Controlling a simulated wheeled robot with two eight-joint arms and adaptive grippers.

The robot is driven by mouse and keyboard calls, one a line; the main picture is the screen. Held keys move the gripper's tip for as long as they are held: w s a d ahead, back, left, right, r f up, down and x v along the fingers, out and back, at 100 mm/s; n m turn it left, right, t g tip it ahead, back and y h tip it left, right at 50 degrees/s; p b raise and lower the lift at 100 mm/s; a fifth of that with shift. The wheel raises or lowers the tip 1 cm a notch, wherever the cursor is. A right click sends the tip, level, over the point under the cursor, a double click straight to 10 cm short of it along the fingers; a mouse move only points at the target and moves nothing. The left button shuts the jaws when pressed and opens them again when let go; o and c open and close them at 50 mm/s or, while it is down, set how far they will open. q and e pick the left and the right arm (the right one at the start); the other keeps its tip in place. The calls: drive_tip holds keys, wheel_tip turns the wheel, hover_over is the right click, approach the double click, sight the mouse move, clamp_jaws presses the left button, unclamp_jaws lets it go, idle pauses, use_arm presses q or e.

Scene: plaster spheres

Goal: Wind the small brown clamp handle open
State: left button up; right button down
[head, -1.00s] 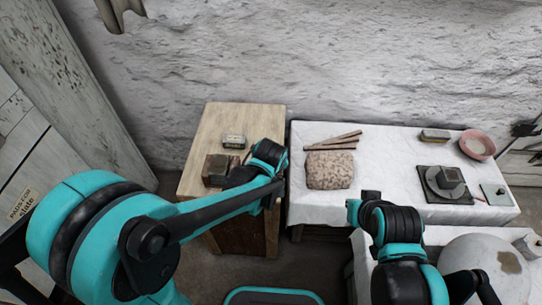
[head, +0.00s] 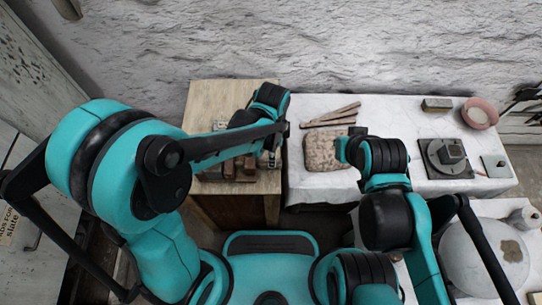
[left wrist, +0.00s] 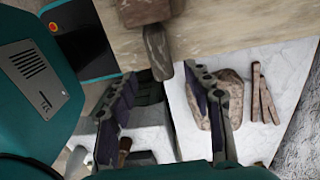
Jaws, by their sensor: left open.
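Brown clamp blocks (head: 230,168) sit near the front of the wooden table, partly hidden by my left arm in the head view. In the left wrist view a brown block (left wrist: 145,10) shows at the top edge, with a short grey-brown cylindrical piece (left wrist: 158,52) below it; I cannot tell surely whether this is the handle. My left gripper (left wrist: 168,100) is open and empty, its two fingers spread just below that piece and apart from it. In the head view its fingers are hard to make out. My right gripper cannot be made out.
A small box (head: 219,125) lies on the wooden table (head: 205,100). The white-covered table (head: 400,112) to its right holds a speckled lump (head: 318,152), sticks (head: 335,115), a pink bowl (head: 479,112) and a dark turntable (head: 445,155). A white sphere (head: 480,260) stands front right.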

use_arm(q)
wheel_tip(320, 180, down, 6)
drive_tip(key=b, duration=0.2)
drive_tip(key=shift+s+f+b, duration=0.1)
drive_tip(key=shift+f+b, duration=0.15)
drive_tip(key=shift+b, duration=0.1)
drive_tip(key=c, duration=1.2)
